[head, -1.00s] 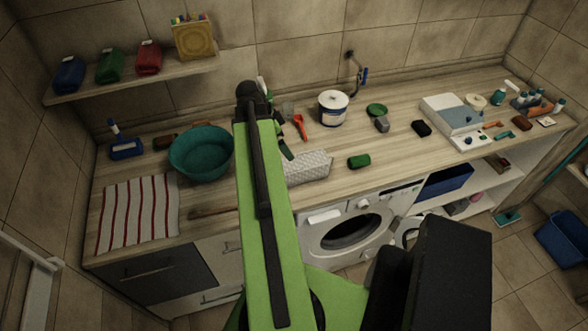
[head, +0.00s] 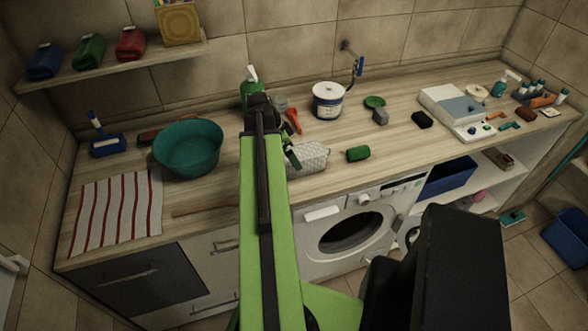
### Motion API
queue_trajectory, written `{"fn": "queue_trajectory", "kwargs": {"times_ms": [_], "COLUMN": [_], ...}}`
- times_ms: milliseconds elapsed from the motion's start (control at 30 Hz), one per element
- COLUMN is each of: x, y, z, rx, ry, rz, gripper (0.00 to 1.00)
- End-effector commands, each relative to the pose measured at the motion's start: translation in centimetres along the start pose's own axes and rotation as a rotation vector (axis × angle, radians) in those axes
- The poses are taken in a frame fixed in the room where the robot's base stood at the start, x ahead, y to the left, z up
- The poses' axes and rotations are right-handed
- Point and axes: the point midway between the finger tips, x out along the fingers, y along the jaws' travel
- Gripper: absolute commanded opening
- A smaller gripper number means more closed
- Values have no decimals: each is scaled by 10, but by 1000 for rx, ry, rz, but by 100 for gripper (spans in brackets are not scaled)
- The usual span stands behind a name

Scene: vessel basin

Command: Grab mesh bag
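A pale grey-white, textured bundle that looks like the mesh bag (head: 308,160) lies on the wooden counter near its front edge, above the washing machine. My gripper (head: 291,157) is at the bag's left end, close to it or touching it; I cannot tell which. My green arm covers much of the gripper and the area left of the bag. The gap between the fingers is not clear, so I cannot see whether they are open or shut.
A teal basin (head: 188,148) and striped cloth (head: 117,208) lie left of my arm. A green bottle (head: 251,88), orange-red tool (head: 293,121) and white tub (head: 328,101) stand behind the bag. A green block (head: 358,154) lies to its right, with clear counter between.

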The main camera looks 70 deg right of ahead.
Motion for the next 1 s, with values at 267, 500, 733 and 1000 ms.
{"fn": "queue_trajectory", "kwargs": {"times_ms": [267, 500, 733, 1000], "x": [49, 47, 47, 48], "y": [-2, -2, -2, -1], "z": [6, 3, 3, 3], "rx": [2, 1, 1, 2], "ry": [0, 0, 0, 0], "rz": [0, 0, 0, 1], "gripper": [100, 100, 71, 36]}}
